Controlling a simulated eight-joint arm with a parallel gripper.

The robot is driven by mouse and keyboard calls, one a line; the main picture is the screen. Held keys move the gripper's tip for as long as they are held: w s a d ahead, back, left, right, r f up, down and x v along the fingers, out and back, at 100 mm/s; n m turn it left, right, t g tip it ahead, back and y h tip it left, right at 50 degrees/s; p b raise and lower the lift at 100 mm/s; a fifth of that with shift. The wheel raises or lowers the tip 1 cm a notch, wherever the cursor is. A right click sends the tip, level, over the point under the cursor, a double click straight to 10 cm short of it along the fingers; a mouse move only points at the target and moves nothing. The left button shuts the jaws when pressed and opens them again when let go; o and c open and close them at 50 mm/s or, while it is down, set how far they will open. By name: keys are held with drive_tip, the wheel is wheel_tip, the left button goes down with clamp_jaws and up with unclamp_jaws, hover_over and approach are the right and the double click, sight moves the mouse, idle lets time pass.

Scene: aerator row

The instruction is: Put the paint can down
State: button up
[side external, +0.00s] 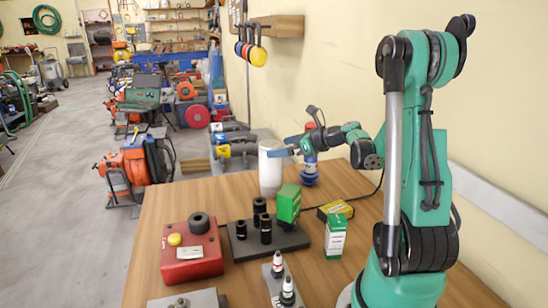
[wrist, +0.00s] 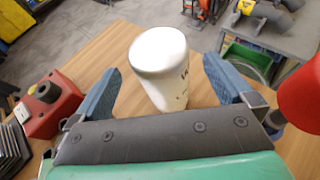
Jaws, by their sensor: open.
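My gripper (side external: 288,149) is at the upper part of the can in the side view. In the wrist view its blue fingers (wrist: 161,82) are spread wide, one to each side of the can, with visible gaps.
A blue-and-red object (side external: 309,173) stands just right of the can. Nearer are a green box (side external: 288,203), a green-white box (side external: 335,237), a yellow-black box (side external: 335,210), black cylinders (side external: 265,228) on a dark plate and a red button box (side external: 192,250).

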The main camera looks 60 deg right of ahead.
drive_tip(key=shift+v, duration=1.7)
